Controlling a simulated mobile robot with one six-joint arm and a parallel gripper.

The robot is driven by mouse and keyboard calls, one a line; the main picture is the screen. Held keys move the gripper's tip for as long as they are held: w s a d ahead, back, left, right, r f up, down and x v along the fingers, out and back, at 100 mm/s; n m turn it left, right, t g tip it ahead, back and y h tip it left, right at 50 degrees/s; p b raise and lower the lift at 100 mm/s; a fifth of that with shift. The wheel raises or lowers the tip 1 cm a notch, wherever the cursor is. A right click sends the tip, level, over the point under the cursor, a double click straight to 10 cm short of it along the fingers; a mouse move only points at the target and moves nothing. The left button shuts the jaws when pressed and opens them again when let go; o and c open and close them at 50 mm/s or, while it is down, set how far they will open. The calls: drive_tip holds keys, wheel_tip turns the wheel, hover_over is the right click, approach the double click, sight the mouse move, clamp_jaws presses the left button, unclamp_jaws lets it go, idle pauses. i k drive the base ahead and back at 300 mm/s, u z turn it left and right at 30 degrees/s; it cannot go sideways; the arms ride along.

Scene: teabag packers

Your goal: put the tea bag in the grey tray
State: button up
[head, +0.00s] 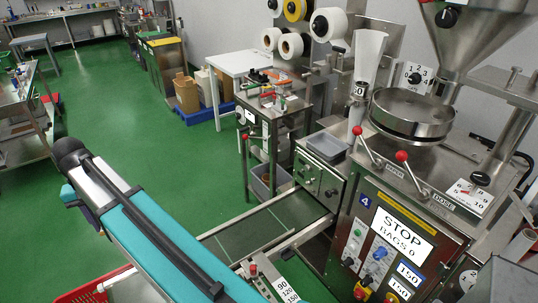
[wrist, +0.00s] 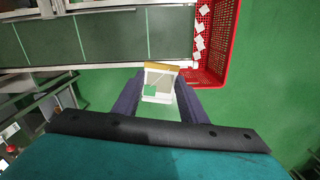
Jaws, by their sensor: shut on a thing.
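A tea bag (wrist: 158,97), pale with a green patch and a tan upper edge, is between the two dark fingers of my gripper (wrist: 157,93) in the wrist view. The fingers are shut on it, and it is held beside the conveyor's near edge. The grey tray (head: 327,147) sits on the packing machine in the head view, left of the red-knobbed levers. Its inside looks empty, though it is small in view.
The conveyor belt (wrist: 105,38) runs from the machine to a red crate (wrist: 219,58) holding several white tea bags. The packing machine (head: 385,240) has protruding red-knobbed levers (head: 402,156) and a round pan (head: 412,112) near the tray. Green floor lies open at left.

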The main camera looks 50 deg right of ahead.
sight(327, 148)
drive_tip(key=k, duration=1.3)
drive_tip(key=z, duration=0.35)
drive_tip(key=i, duration=1.05)
drive_tip(key=z, duration=1)
drive_tip(key=i, duration=0.55)
drive_tip(key=z, duration=0.35)
